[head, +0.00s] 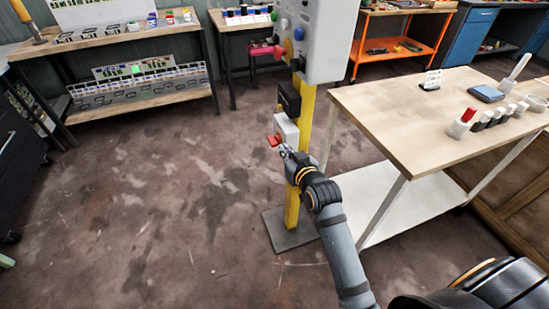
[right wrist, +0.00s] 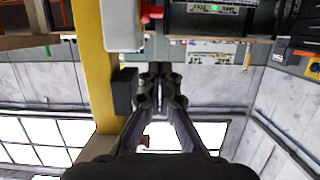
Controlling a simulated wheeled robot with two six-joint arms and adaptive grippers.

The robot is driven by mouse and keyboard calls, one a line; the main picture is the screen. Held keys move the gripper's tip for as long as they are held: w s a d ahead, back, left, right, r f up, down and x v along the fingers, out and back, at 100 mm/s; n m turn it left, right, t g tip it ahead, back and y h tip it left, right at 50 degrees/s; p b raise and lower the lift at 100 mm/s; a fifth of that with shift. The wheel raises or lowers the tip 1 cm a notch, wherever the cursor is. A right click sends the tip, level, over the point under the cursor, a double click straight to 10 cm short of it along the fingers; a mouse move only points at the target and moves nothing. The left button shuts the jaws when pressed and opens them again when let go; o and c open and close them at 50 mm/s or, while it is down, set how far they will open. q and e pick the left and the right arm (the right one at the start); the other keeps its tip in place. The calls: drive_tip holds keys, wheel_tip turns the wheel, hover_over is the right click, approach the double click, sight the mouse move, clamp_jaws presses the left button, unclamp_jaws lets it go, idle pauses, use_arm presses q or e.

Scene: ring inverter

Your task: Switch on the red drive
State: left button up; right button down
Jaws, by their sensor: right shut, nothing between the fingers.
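A yellow post (head: 307,120) carries a white box (head: 286,128) with a red handle (head: 273,141) on its left side. In the right wrist view, which is upside down, the white box (right wrist: 122,25) and red handle (right wrist: 150,12) show at the top. My right gripper (head: 284,150) is shut and empty, close to the red handle in the head view. In the right wrist view the gripper's fingertips (right wrist: 160,70) appear apart from the handle; contact is unclear in the head view. My left gripper is not in view.
A black box (head: 289,99) sits on the post above the white box. A large grey panel (head: 325,40) with coloured knobs tops the post. A wooden table (head: 390,115) with small items stands close on the right. The floor (head: 150,200) on the left is clear.

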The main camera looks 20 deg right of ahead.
drive_tip(key=shift+r, duration=0.5)
drive_tip(key=b, duration=0.1)
hover_over(275, 144)
drive_tip(key=s, duration=0.2)
wheel_tip(275, 144, down, 3)
drive_tip(key=shift+w+a+f, duration=0.1)
drive_tip(key=shift+a+f, duration=0.1)
drive_tip(key=shift+f, duration=0.4)
drive_tip(key=shift+a+f, duration=0.2)
drive_tip(key=shift+f, duration=0.4)
drive_tip(key=shift+f+b, duration=0.35)
drive_tip(key=shift+f, duration=0.25)
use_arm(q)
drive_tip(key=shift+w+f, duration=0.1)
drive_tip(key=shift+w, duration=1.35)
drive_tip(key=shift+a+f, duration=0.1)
